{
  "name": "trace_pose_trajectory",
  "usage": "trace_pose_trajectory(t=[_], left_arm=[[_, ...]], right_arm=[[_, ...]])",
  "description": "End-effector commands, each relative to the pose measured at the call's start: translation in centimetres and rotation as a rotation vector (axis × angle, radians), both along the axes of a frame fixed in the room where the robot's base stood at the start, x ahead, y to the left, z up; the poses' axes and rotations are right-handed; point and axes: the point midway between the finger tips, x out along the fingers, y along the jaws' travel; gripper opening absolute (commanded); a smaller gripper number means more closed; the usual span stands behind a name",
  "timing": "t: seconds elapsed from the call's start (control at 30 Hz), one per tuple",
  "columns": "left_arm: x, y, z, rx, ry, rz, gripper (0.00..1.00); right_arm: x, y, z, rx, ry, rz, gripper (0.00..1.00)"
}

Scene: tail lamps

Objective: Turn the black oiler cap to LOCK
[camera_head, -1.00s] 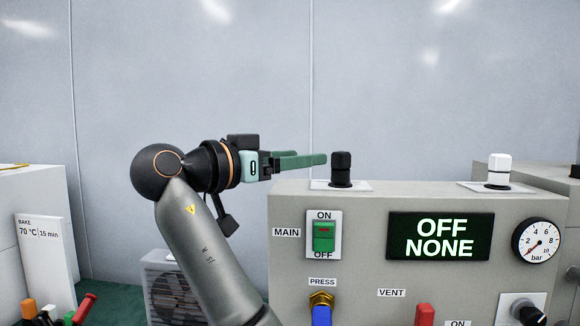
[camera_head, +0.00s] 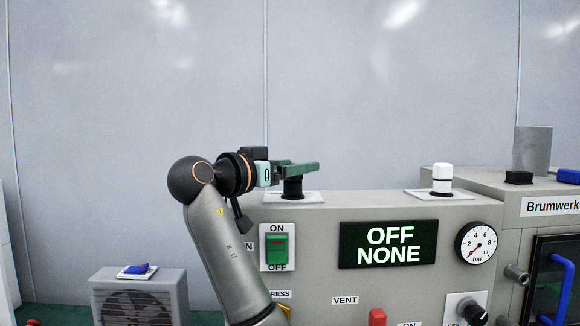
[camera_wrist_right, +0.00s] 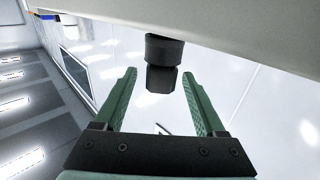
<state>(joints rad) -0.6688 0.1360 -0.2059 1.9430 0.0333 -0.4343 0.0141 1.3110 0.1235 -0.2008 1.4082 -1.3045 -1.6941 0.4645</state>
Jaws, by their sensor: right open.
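The black oiler cap (camera_head: 293,188) stands upright on a white plate (camera_head: 275,197) on top of the grey machine. My right gripper's green fingers (camera_head: 302,169) reach in from the left at its height and hide its upper part. In the right wrist view the black cap (camera_wrist_right: 162,64) lies between the two open fingertips (camera_wrist_right: 160,80), with a visible gap on each side. No LOCK marking is readable. My left gripper is not in view.
A white cap (camera_head: 442,176) stands on a similar plate to the right. The machine front carries a green main switch (camera_head: 277,251), an OFF NONE display (camera_head: 387,244) and a gauge (camera_head: 476,243).

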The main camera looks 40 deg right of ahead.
Motion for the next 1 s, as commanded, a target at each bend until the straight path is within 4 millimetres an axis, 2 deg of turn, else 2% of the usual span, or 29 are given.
trace_pose_trajectory(t=[0.07,0.67,0.8,0.83,1.0], left_arm=[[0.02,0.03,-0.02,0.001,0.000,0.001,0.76],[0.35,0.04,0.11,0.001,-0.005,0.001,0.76],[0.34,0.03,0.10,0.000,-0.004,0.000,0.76],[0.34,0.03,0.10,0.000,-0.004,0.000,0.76],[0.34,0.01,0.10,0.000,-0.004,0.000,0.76]], right_arm=[[0.00,0.02,-0.01,0.000,0.000,0.000,0.69],[-0.01,0.06,0.02,0.000,0.000,0.000,0.02],[-0.01,0.07,0.02,0.000,0.000,0.000,0.00],[-0.01,0.07,0.02,0.000,0.000,0.000,0.35],[-0.01,0.07,0.02,0.000,0.000,0.000,0.16]])
